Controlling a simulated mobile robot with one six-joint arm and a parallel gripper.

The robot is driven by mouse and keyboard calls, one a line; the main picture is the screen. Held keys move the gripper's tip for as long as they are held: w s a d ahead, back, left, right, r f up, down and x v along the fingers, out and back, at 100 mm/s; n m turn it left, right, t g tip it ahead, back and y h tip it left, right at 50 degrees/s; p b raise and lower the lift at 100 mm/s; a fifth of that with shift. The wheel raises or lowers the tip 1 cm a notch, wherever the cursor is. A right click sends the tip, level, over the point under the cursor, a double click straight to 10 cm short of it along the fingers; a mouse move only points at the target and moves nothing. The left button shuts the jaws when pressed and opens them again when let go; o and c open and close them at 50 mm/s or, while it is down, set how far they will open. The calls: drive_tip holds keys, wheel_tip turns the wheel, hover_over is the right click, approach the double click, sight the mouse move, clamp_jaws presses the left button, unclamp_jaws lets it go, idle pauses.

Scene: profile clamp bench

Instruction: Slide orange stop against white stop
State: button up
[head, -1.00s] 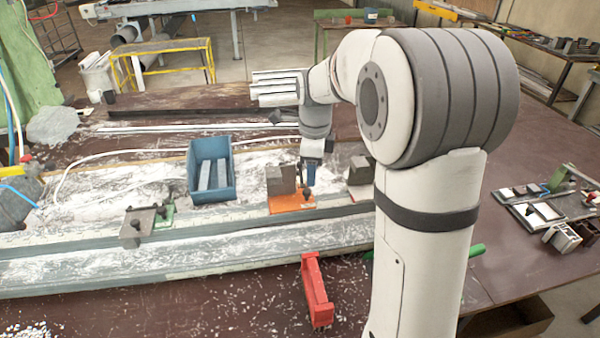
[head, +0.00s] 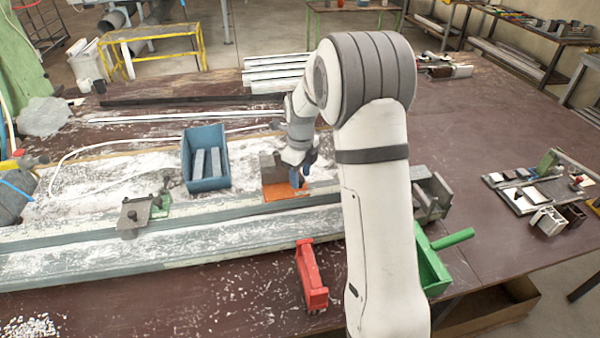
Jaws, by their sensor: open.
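The orange stop (head: 286,191) is a flat orange plate with a grey-brown block. It sits on the long pale profile (head: 215,235), right of the blue bin. My gripper (head: 302,176) has blue fingertips and is open, at the right end of the orange stop. I cannot tell whether the fingers touch it. I cannot make out a white stop; my arm hides part of the profile to the right of the gripper.
A green stop with a grey block (head: 140,214) sits further left on the profile. A blue bin (head: 207,183) holding grey bars stands behind. A red clamp (head: 311,278) lies in front. A green-handled tool (head: 436,262) and a grey vise (head: 430,196) are right of my arm.

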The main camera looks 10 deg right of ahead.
drive_tip(key=shift+f, duration=0.15)
drive_tip(key=shift+c, duration=0.6)
clamp_jaws()
